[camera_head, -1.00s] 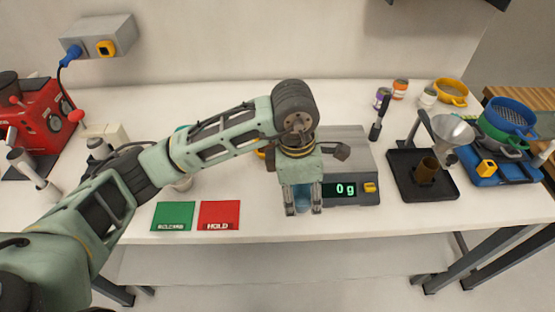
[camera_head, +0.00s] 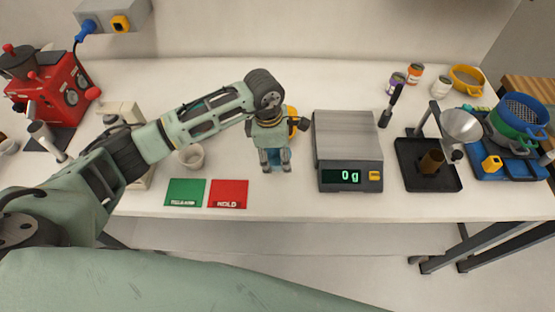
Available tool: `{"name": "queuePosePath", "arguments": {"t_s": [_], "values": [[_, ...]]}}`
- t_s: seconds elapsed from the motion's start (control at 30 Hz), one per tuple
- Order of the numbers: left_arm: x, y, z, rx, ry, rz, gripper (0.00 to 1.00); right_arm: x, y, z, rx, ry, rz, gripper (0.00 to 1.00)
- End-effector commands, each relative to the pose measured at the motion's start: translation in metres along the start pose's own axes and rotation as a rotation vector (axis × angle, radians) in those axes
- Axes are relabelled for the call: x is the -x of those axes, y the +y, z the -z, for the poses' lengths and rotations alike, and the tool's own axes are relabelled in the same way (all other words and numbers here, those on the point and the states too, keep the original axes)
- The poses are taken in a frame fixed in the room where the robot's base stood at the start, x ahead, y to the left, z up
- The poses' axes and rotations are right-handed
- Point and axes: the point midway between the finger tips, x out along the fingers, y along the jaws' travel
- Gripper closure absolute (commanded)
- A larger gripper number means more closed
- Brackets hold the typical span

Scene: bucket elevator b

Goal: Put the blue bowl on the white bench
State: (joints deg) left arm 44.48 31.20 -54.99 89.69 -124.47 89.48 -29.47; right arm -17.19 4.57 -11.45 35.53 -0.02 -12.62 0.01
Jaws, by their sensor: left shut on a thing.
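A blue bowl (camera_head: 524,108) with a mesh-like inside sits on top of a green bowl (camera_head: 510,132) at the far right. My left gripper (camera_head: 275,160) is far from it, low over the middle of the white bench (camera_head: 225,75), left of the scale. It is shut on a small blue thing (camera_head: 275,157), mostly hidden between the fingers. I cannot tell whether this thing touches the bench. My right gripper is not in view.
A scale (camera_head: 347,150) reads 0 g. A black tray (camera_head: 407,178) with a funnel stand is right of it. Green (camera_head: 185,192) and red (camera_head: 227,194) mats lie at the front edge. A white cup (camera_head: 191,156) and a red machine (camera_head: 62,90) are left.

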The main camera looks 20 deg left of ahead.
Motion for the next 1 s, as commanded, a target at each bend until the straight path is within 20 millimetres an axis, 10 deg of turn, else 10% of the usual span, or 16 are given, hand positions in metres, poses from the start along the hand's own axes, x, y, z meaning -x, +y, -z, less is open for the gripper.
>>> {"name": "queuePosePath", "arguments": {"t_s": [0.67,0.7,1.0], "values": [[-0.041,-0.001,0.005,0.000,0.001,0.001,0.77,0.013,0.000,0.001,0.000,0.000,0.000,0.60],[-0.040,-0.001,0.005,0.000,0.001,0.001,0.46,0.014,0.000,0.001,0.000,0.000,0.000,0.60],[-0.039,-0.001,0.004,0.000,0.001,0.002,0.27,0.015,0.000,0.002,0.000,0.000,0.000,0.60]]}}
